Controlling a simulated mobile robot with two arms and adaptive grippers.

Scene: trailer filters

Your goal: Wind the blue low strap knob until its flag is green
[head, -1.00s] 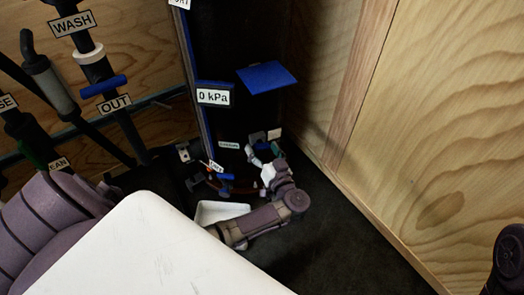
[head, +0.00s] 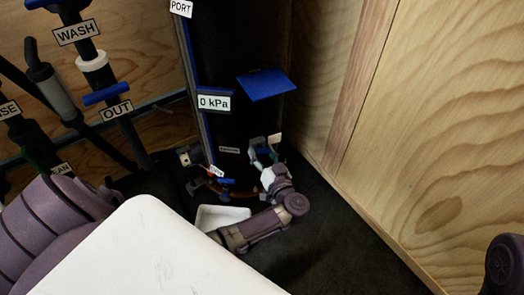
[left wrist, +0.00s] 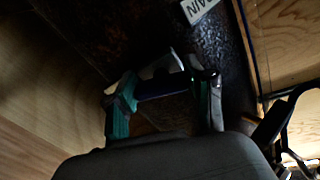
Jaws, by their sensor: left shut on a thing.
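The blue low strap knob (head: 263,151) is small and dark at the foot of the black housing in the head view. My left gripper (head: 264,153) has its fingers around it, with the arm reaching in low from the left. In the left wrist view a dark blue bar (left wrist: 160,85), apparently the knob, lies between the two teal-edged fingers of the left gripper (left wrist: 163,92). The gripper is shut on it. A pale tag (head: 275,139) sits just above the knob. I cannot make out a flag or its colour. My right gripper is not identifiable.
A white tray (head: 222,217) lies on the dark floor beside my left arm. A blue plate (head: 266,84) juts out above, near the "0 kPa" label (head: 214,102). Valve pipes (head: 105,96) stand at left. A wooden wall (head: 440,130) closes the right side.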

